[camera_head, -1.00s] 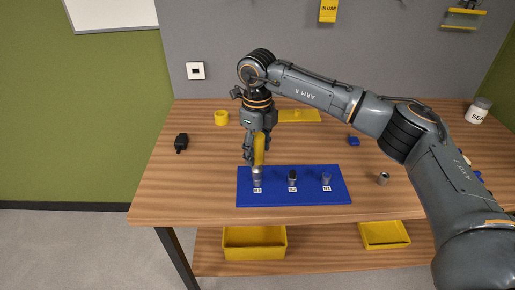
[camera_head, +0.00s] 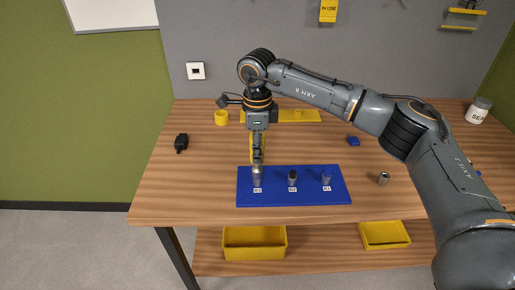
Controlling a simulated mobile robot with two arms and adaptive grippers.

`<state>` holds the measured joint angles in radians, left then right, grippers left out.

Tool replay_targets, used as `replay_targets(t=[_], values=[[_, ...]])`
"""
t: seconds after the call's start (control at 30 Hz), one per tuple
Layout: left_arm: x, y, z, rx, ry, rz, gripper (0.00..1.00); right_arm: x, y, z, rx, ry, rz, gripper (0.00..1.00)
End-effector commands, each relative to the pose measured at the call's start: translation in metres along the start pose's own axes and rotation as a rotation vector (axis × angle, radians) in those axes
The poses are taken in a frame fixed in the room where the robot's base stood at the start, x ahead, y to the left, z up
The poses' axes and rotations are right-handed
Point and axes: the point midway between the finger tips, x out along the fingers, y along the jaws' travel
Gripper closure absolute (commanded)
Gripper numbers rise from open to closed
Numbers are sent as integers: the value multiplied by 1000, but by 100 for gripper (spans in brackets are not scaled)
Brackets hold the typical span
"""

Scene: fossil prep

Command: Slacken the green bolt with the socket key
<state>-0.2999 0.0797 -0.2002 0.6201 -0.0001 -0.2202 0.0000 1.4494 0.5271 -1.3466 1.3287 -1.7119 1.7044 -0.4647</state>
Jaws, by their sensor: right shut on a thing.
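My right gripper (camera_head: 257,155) is shut on the yellow handle of the socket key (camera_head: 252,148). It holds the key upright over the left end of the blue board (camera_head: 244,191). The key's grey socket end (camera_head: 257,173) is down at the leftmost position of the board and hides whatever is there. A dark-topped bolt (camera_head: 292,176) stands at the middle position and a grey-blue one (camera_head: 326,178) at the right. No green shows on either, and I cannot see a green bolt. My left gripper is not in view.
A yellow ring-shaped cup (camera_head: 221,118) and a yellow plate (camera_head: 300,115) lie farther back. A black item (camera_head: 181,143) is at the left, a loose metal socket (camera_head: 383,178) at the right. Yellow bins (camera_head: 255,256) sit on the shelf below.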

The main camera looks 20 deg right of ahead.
Motion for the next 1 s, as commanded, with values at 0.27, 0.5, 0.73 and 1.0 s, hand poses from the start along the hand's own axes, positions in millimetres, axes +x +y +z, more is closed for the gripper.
replay_targets(t=[0.27, 0.5, 0.73, 1.0], values=[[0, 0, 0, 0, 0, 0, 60, 0, 0, 0, -171, 0, 0, 100], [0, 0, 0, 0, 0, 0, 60, -2, 0, 0, -170, 0, -1, 100], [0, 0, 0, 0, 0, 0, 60, -4, 0, 0, -169, 0, -1, 100], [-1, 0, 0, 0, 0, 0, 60, -6, -1, 0, -169, -1, -3, 100]])
